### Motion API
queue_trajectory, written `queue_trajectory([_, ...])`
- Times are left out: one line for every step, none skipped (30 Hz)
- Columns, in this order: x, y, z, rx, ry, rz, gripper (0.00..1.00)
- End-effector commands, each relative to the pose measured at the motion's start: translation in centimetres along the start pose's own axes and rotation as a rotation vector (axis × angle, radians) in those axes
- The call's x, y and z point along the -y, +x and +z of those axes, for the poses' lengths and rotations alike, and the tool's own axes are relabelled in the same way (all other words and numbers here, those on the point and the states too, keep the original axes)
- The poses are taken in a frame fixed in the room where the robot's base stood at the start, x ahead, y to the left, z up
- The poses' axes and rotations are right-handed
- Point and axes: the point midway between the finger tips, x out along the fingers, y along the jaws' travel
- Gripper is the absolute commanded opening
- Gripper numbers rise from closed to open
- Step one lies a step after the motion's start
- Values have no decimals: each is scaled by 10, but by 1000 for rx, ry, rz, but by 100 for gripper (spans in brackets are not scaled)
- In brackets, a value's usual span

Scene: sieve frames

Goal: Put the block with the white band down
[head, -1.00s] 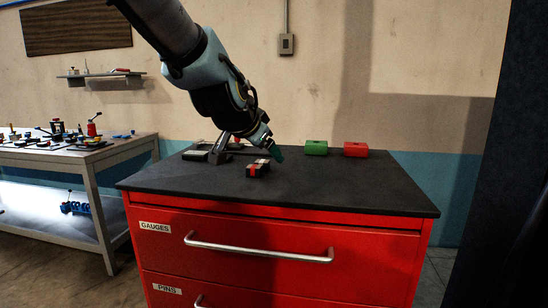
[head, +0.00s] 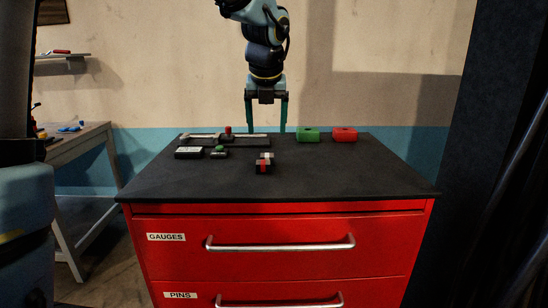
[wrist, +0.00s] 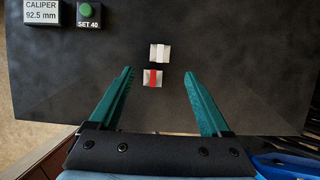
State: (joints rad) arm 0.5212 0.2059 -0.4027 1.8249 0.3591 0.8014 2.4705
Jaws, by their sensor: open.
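The block with the white band (head: 267,156) sits on the black cabinet top, just behind a block with a red band (head: 263,168). In the wrist view the white-banded block (wrist: 160,53) is slightly above and right of the red-banded block (wrist: 152,77). They lie close together with a narrow gap. My gripper (head: 266,129) is open and empty, raised above the cabinet top. In the wrist view its green fingers (wrist: 159,73) are wide apart, with the red-banded block showing between the tips and the white-banded one just beyond them.
A green block (head: 308,135) and a red block (head: 344,135) stand at the back right. At the back left are a caliper on a dark tray (head: 240,142), a label box (head: 189,152) and a green-button box marked SET 40 (wrist: 88,14). The right and front top are clear.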

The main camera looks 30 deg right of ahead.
Motion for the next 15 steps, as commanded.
queue_trajectory([0, 9, -1, -6, 2, 1, 81])
queue_trajectory([0, 14, -1, -6, 2, 0, 81])
queue_trajectory([0, 20, -2, -7, 2, 0, 81])
queue_trajectory([0, 25, -1, -6, 1, 0, 81])
queue_trajectory([1, 30, -1, -6, 1, 0, 81])
queue_trajectory([1, 35, -1, -5, 0, -1, 81])
queue_trajectory([1, 38, -1, -4, 0, -1, 81])
queue_trajectory([1, 41, -1, -4, 0, -1, 81])
queue_trajectory([1, 44, -1, -3, -1, -1, 81])
queue_trajectory([1, 45, -1, -3, -2, -1, 81])
queue_trajectory([1, 47, -1, -2, -2, -1, 81])
queue_trajectory([1, 49, 0, -2, -2, -2, 81])
queue_trajectory([1, 51, 0, -3, -2, -2, 81])
queue_trajectory([0, 54, 0, -4, -2, -1, 81])
queue_trajectory([1, 59, -1, -6, -1, -1, 81])
